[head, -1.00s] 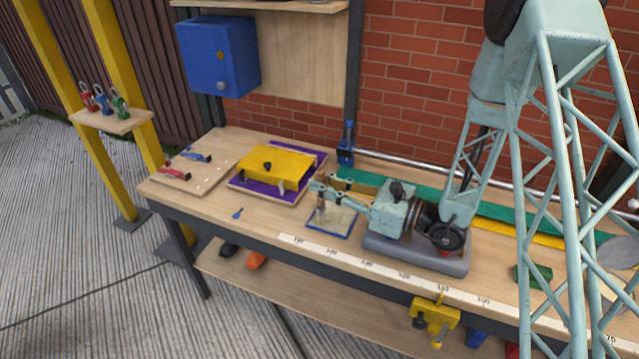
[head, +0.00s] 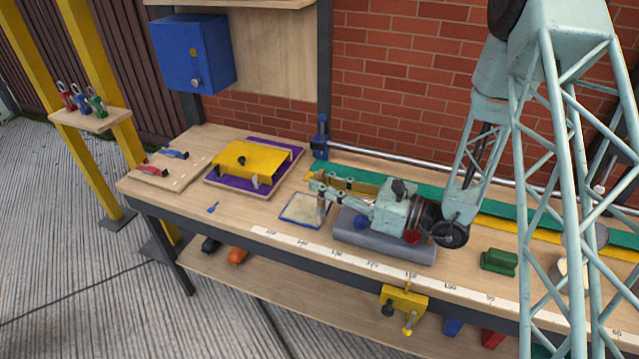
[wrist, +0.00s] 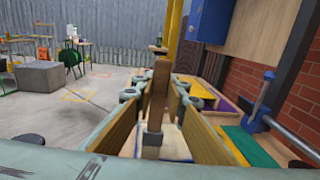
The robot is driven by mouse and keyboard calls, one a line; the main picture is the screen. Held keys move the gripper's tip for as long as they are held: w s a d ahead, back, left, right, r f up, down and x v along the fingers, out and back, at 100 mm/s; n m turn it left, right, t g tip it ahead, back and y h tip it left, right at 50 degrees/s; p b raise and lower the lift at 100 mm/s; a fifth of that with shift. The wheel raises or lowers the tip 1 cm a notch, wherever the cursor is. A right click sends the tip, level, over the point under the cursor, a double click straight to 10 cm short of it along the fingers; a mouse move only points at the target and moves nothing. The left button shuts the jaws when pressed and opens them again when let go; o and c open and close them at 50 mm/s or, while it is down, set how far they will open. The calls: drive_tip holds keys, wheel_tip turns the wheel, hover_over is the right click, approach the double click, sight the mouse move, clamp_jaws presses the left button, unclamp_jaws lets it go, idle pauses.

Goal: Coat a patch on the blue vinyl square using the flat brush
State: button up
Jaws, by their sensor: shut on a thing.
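The blue vinyl square (head: 294,219) lies on the workbench. A pale area covers most of its top, with blue showing around the edges. My gripper (head: 318,181) is at the square's right side and is shut on the flat brush (wrist: 157,95). The brush's wooden handle stands nearly upright between my fingers in the wrist view, with a grey ferrule at its lower end. In the head view the brush hangs down at the square's right edge. Its bristle tip is not clear, so I cannot tell whether it touches.
A grey padded block (head: 385,243) with a blue ball (head: 361,222) lies under my arm. A yellow box-like piece (head: 250,161) on a purple panel stands left. A green block (head: 499,261) and a pale-topped pot (head: 563,273) are at right. A white scale strip (head: 340,256) runs along the front edge.

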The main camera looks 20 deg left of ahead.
sight(321, 171)
wheel_tip(321, 171, up, 2)
drive_tip(key=shift+w+r, duration=0.1)
drive_tip(key=shift+r, duration=0.05)
drive_tip(key=shift+s+a+r+p, duration=0.2)
drive_tip(key=shift+r+p, duration=0.1)
drive_tip(key=shift+p, duration=0.15)
drive_tip(key=shift+w+r+p, duration=0.2)
drive_tip(key=shift+r+p, duration=0.2)
drive_tip(key=shift+r, duration=0.25)
drive_tip(key=shift+s+r, duration=0.15)
drive_tip(key=shift+r, duration=0.3)
drive_tip(key=shift+r+p, duration=0.95)
drive_tip(key=shift+r, duration=0.5)
